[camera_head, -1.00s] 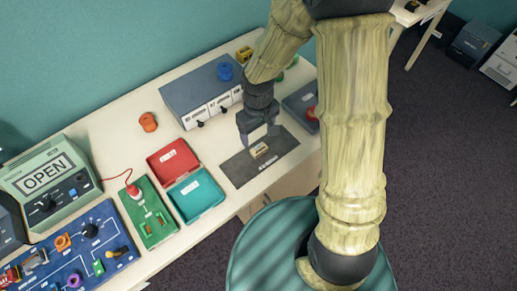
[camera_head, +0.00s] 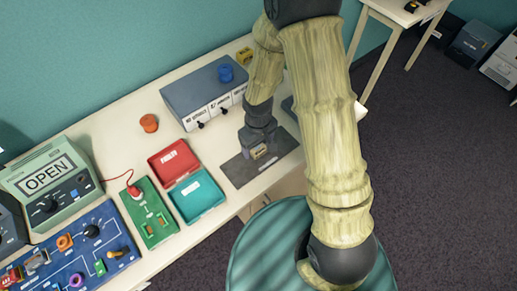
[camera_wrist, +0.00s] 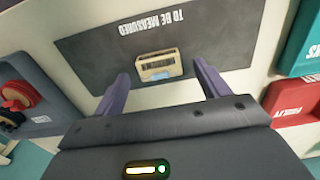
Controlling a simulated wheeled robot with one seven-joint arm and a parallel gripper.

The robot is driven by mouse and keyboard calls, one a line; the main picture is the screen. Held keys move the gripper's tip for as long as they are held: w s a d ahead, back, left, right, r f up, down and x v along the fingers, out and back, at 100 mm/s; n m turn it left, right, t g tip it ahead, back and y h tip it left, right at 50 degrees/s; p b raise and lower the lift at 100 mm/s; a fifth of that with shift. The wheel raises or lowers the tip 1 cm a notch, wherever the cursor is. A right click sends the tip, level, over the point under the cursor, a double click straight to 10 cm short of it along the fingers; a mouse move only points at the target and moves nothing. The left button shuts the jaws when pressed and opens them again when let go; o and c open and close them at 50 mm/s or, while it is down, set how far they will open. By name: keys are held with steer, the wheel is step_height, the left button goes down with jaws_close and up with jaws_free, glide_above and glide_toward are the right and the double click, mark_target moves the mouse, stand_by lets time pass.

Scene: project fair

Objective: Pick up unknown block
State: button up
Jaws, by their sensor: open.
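The unknown block (camera_head: 258,151) is a small tan block with a pale label. It lies on the dark grey mat (camera_head: 238,174) on the table. In the wrist view the block (camera_wrist: 160,66) sits on the mat printed "TO BE MEASURED" (camera_wrist: 226,35). My gripper (camera_head: 259,147) points down just above the block and partly hides it from the head camera. In the wrist view my gripper (camera_wrist: 159,75) is open, with the block in the gap near its purple fingertips.
A red "FAULTY" tray (camera_head: 173,158) and a teal tray (camera_head: 199,202) stand left of the mat. A grey drawer box (camera_head: 188,95) stands behind it. A green board (camera_head: 147,213) and a blue board (camera_head: 78,262) lie further left.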

mark_target(258, 146)
steer(key=shift+f, duration=0.8)
steer(key=c, duration=1.1)
steer(key=shift+o, duration=0.2)
steer(key=shift+r, duration=0.1)
step_height(258, 146, up, 10)
steer(key=shift+f, duration=0.1)
